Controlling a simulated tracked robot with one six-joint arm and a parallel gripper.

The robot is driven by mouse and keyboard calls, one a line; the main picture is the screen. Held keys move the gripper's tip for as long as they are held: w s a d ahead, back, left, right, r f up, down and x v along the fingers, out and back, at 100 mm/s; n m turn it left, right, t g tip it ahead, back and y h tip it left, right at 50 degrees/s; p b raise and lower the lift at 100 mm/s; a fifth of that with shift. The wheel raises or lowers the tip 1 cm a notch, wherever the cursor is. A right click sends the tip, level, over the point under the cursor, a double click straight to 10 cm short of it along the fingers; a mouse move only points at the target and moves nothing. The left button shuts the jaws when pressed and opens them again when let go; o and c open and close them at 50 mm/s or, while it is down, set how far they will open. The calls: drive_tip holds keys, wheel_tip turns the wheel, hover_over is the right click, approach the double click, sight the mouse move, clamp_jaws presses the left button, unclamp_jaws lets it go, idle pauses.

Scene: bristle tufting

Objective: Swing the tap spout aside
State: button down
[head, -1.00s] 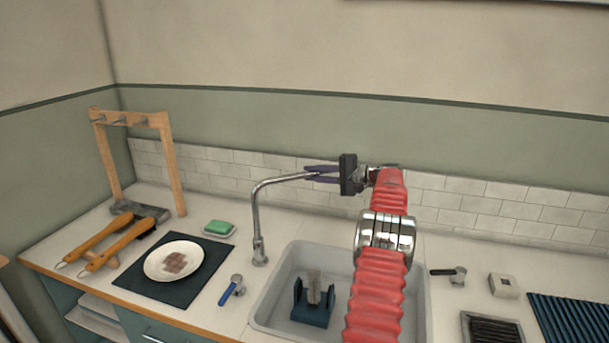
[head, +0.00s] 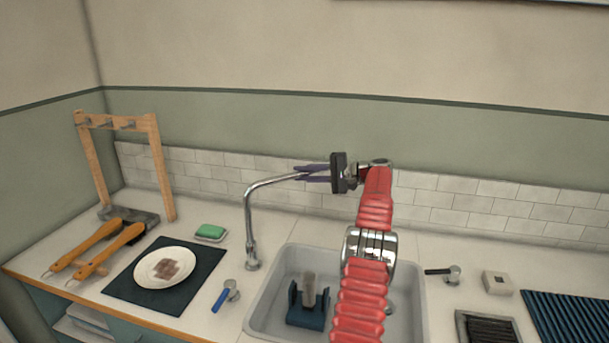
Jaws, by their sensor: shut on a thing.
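The tap spout (head: 265,187) is a bent chrome tube that rises from its base (head: 252,262) on the counter, left of the sink. Its upper arm reaches to the right and slightly towards the back wall. My gripper (head: 306,173), with dark purple fingers, is shut on the tip end of the spout. The fingers hide the very end of the spout. My red ribbed arm comes up from the bottom of the picture, in front of the sink.
The grey sink (head: 262,316) holds a blue holder (head: 307,315) with a grey upright piece. A plate (head: 164,267), green soap (head: 210,232), orange-handled brushes (head: 100,250) and a wooden rack (head: 155,165) stand left.

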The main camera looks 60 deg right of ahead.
drive_tip(key=shift+w+a+f, duration=0.2)
drive_tip(key=shift+a+f, duration=0.1)
drive_tip(key=shift+f, duration=0.05)
drive_tip(key=c, duration=1.9)
unclamp_jaws()
drive_tip(key=shift+w, duration=0.1)
drive_tip(key=shift+o, duration=1.3)
drive_tip(key=shift+d+r, duration=0.15)
drive_tip(key=shift+r, duration=0.05)
drive_tip(key=shift+s, duration=0.2)
drive_tip(key=shift+v, duration=3.65)
drive_tip(key=shift+c, duration=0.2)
